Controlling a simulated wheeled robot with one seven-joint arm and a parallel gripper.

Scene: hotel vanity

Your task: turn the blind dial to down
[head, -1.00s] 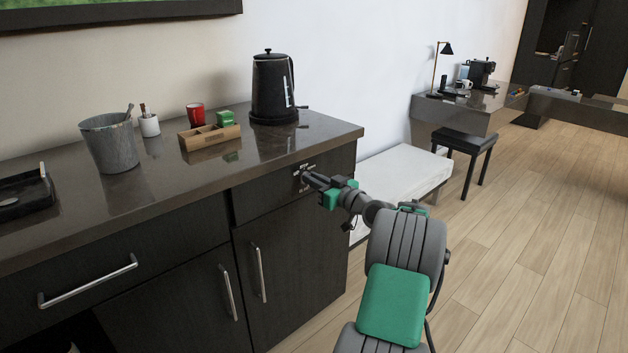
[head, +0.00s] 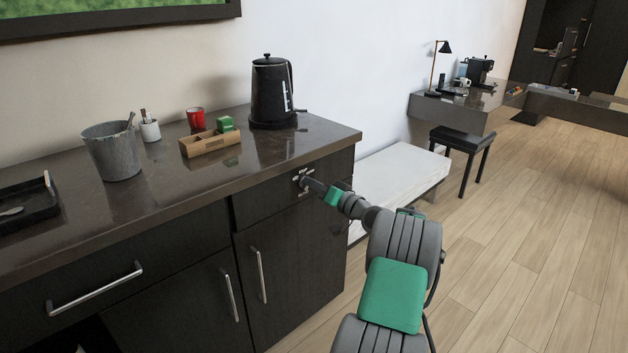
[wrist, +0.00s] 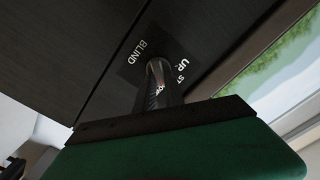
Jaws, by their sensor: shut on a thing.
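The blind dial (wrist: 158,72) is a small dark knob on a dark plate with white lettering (wrist: 138,52) in the wrist view. I can read "BLIND", "UP" and part of a word starting "ST"; any "down" mark is hidden. In the head view the plate (head: 301,175) is on the cabinet front, below the counter's right end. My gripper (head: 313,185) reaches it from the right and is shut on the dial. The dial's pointing direction cannot be made out, as the gripper covers much of it.
The counter edge (head: 290,167) runs just above my gripper. A black kettle (head: 271,92) and a wooden organizer (head: 209,143) stand on the counter. A white bench (head: 398,185) is close behind my arm. The wooden floor (head: 530,240) at right is open.

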